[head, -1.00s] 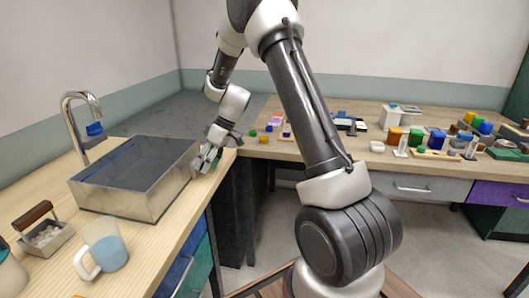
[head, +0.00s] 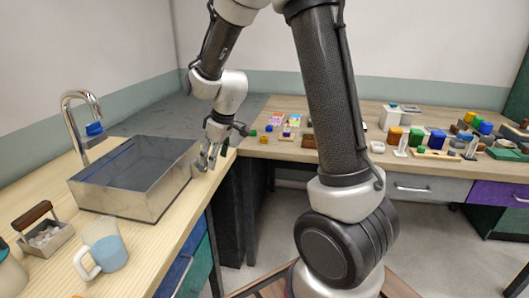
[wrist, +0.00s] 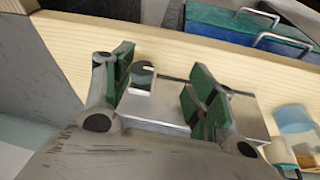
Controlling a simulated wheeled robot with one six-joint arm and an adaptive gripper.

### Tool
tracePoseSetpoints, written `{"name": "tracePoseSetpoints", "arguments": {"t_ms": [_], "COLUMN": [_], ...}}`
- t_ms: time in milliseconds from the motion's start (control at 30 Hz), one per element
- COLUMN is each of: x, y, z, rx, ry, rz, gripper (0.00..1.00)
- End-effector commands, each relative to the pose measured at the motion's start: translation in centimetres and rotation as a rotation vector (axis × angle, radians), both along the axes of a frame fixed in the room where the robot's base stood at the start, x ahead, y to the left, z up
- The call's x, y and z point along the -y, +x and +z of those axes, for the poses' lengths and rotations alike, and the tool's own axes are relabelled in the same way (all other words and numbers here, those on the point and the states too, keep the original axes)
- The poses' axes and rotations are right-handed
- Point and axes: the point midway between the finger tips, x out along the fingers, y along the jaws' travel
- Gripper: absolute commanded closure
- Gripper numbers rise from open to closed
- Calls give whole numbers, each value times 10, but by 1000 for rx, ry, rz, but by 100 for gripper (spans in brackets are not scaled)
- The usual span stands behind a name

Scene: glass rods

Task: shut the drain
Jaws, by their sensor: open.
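The metal sink (head: 125,204) sits on the wooden counter at left in the head view, with a dark inside. I cannot make out the drain opening. My gripper (head: 207,162) is low at the sink's right end, pointing down. In the wrist view my gripper (wrist: 160,85) is open, its green-padded fingers apart. A small shiny metal knob (wrist: 143,78) shows between the fingers, closer to the left one, with no clear contact. A strip of the sink's metal wall (wrist: 165,108) lies behind it. My gripper hides the knob in the head view.
A curved tap (head: 68,115) stands behind the sink. A mug (head: 105,248) and a caddy with a brown handle (head: 45,238) stand to its front left. Drawers with bar handles (wrist: 283,42) lie below the counter edge. The right table holds several coloured blocks.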

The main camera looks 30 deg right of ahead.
Motion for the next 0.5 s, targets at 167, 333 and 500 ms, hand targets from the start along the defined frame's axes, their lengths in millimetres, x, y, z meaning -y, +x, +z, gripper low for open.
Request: {"name": "tracePoseSetpoints", "arguments": {"t_ms": [167,333,500], "x": [7,17,29], "y": [-37,-72,-103], "z": [-3,7,26], "rx": [-120,-205,-243], "ry": [14,14,13], "rz": [-109,-211,-298], "gripper": [43,43,43]}}
